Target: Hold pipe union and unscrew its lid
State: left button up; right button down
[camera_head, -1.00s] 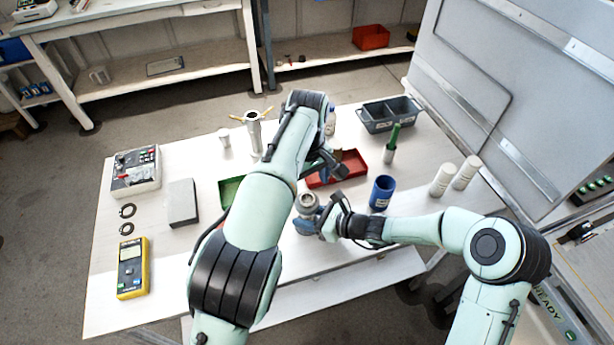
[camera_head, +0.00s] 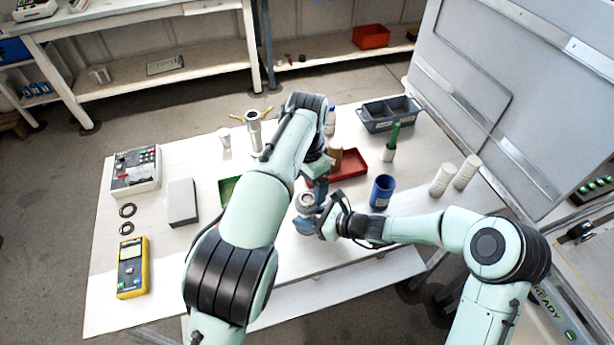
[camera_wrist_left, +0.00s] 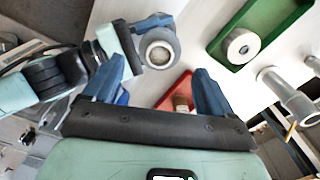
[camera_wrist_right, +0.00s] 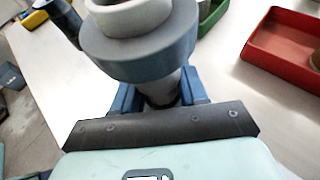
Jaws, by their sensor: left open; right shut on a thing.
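My left gripper (camera_head: 318,181) is open and empty, just behind and above the union. In the left wrist view, the union (camera_wrist_left: 159,52) shows from above, beyond and between the open fingers (camera_wrist_left: 160,74). A separate lid cannot be told apart clearly.
A red tray (camera_head: 352,163) lies behind the union, and a green tray (camera_head: 229,188) is partly hidden by my left arm. The green tray holds a pale round part (camera_wrist_left: 240,45). A blue cup (camera_head: 382,191) stands right.

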aim_at(307, 198)
pick_arm(q)
notch_tip(307, 198, down, 6)
jog(key=shift+f, duration=0.1)
dwell(0.4)
jog(key=c, duration=1.1)
jog(key=n, duration=1.6)
jog(key=shift+n, duration=0.3)
